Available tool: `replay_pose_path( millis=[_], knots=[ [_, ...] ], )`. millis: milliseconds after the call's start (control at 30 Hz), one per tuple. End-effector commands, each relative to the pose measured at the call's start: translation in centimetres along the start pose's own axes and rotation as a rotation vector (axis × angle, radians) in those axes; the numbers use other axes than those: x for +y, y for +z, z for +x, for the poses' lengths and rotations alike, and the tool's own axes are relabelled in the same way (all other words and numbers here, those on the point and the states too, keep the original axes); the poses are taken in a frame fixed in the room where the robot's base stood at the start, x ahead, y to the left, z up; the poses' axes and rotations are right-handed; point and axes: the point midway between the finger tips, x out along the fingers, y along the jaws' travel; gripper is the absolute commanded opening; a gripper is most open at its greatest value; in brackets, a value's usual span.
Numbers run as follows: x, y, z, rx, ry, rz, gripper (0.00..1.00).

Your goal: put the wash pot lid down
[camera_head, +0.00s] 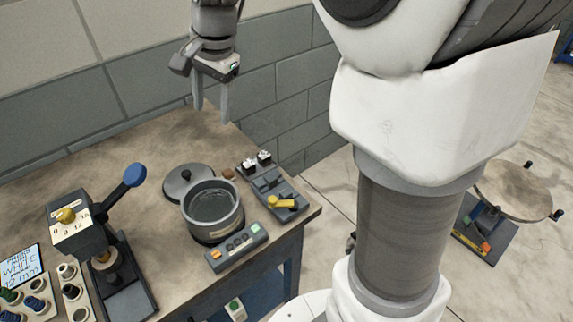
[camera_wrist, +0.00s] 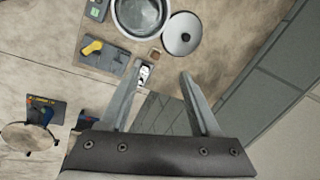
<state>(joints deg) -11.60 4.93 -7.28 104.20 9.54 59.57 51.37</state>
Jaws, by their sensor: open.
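The wash pot lid (camera_head: 178,183) is a dark grey disc with a small black knob, lying on the table behind the wash pot (camera_head: 212,222). It lies beside the pot, close to its rim. The pot is open at the top and seems to hold liquid. In the wrist view the lid (camera_wrist: 182,34) is right of the pot (camera_wrist: 139,32), with its knob facing up. My gripper (camera_head: 211,112) is open and empty, raised above the back of the table, apart from the lid. In the wrist view its two fingers (camera_wrist: 158,85) are spread with nothing between them.
A control panel (camera_head: 239,250) stands before the pot, and a unit with a yellow handle (camera_head: 281,203) is to its right. A press with a blue-knobbed lever (camera_head: 134,175) stands left. A grey block wall (camera_head: 150,106) runs behind. The table's back left is clear.

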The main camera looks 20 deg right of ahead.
Motion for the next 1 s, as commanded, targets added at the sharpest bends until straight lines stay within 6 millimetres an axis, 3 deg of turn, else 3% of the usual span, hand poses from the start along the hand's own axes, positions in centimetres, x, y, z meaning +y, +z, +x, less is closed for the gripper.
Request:
replay_pose_path(
  millis=[100, 300, 600, 800, 1000],
  knots=[
    [3.4, 1.2, -2.7, 0.042, -0.034, -0.144, 0.63],
    [9.1, 3.5, -5.4, 0.130, -0.061, -0.403, 0.63],
    [17.0, 7.0, -6.0, 0.281, -0.034, -0.764, 0.63],
    [19.6, 8.0, -5.4, 0.337, -0.004, -0.895, 0.63],
    [20.1, 8.2, -5.2, 0.345, 0.004, -0.921, 0.63]
  ],
)
